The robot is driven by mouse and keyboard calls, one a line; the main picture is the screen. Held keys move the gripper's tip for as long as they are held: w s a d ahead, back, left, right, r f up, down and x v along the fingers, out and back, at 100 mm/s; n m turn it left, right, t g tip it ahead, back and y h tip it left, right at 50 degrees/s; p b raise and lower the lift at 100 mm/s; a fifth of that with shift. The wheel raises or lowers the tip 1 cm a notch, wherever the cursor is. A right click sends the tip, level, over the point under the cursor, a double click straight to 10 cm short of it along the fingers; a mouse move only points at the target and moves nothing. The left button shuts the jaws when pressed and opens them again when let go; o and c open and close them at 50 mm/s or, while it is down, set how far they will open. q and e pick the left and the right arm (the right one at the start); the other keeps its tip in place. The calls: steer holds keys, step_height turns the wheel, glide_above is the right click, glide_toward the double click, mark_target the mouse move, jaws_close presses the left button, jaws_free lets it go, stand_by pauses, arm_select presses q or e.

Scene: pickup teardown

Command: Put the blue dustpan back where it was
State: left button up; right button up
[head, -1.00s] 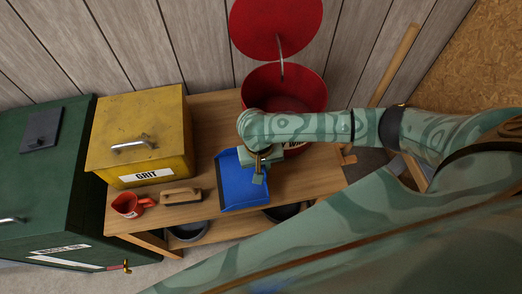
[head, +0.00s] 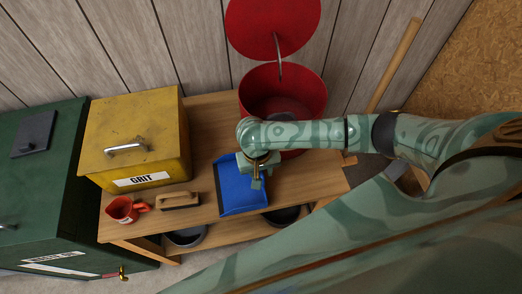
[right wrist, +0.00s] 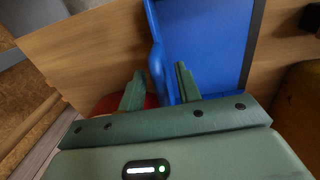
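The blue dustpan (head: 236,189) lies on the wooden table in the head view, with its pan toward the front. My right gripper (head: 257,178) is low over the dustpan's right side, below the red bin. In the right wrist view the two fingers (right wrist: 160,72) stand apart, with a raised blue part of the dustpan (right wrist: 205,45) between them. Gaps seem to show on both sides of that part. The wrist hides some of the dustpan in the head view. My left gripper is not in view.
A yellow GRIT box (head: 133,135), a brush (head: 180,200) and a red mug (head: 123,209) stand left of the dustpan. A red bin (head: 310,95) with a raised lid (head: 272,28) is behind. Dark pans (head: 186,237) sit on the lower shelf.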

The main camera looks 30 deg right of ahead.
steer(key=shift+r, duration=0.1)
step_height(320, 180, up, 12)
steer(key=a+p, duration=0.1)
steer(key=p, duration=0.5)
steer(key=shift+w, duration=0.1)
